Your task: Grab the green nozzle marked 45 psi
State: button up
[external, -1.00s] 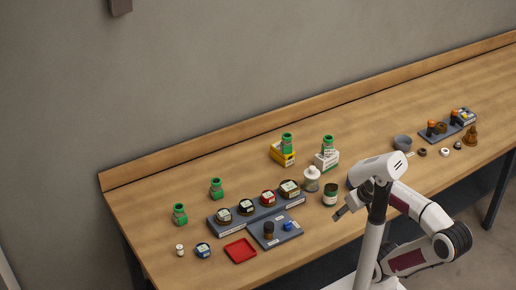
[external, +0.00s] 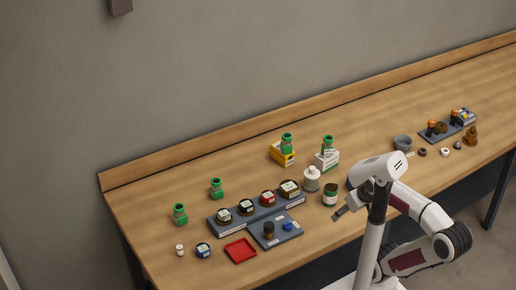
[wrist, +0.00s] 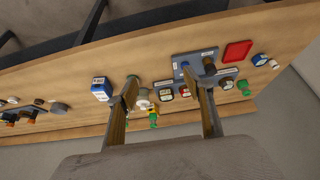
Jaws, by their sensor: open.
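Several green nozzles stand on the bench in the external view. One nozzle (external: 287,143) is on a yellow box (external: 282,158), and another nozzle (external: 328,145) is on a white box (external: 326,162). Two more nozzles, a middle one (external: 216,188) and a front one (external: 180,214), stand on bare wood at the left. Their psi markings are too small to read. My gripper (external: 341,213) is open and empty near the bench's front edge, apart from all nozzles. In the wrist view its fingers (wrist: 160,82) are spread, and green parts (wrist: 154,118) show between them.
A grey rack (external: 258,208) of jars and a lower grey tray (external: 266,242) lie at front centre, with a red tray (external: 240,250) beside them. The back left bench is clear.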

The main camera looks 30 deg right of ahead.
jog(key=shift+w, duration=0.1)
jog(key=w+d+r+n+h, duration=0.1)
jog(key=w+n+h, duration=0.1)
jog(key=w+n, duration=0.45)
jog(key=w+d+r+n+h, duration=0.1)
jog(key=w+d+n+h, duration=0.15)
jog(key=w, duration=0.75)
jog(key=w+a+n+t+h, duration=0.1)
jog(key=w+a+n, duration=0.15)
jog(key=w, duration=0.25)
jog(key=w+a+n+t, duration=0.1)
jog(key=w+a+n, duration=0.1)
jog(key=w+n, duration=0.15)
jog(key=n+t+y, duration=0.5)
jog(key=n+t, duration=0.1)
jog(key=n, duration=1.2)
send_over(180, 217)
jog(key=s+d, duration=0.4)
jog(key=d, duration=0.4)
notch_tip(180, 217, down, 15)
jog(key=a+f+n, duration=0.1)
jog(key=a, duration=0.1)
jog(key=s+a+f+n+y, duration=0.1)
jog(key=a+f, duration=0.1)
jog(key=a, duration=0.1)
jog(key=a+f+n+y, duration=0.1)
jog(key=a+f+n, duration=0.1)
jog(key=shift+s+a+f, duration=0.1)
jog(key=shift+s+a, duration=0.05)
jog(key=shift+a, duration=0.05)
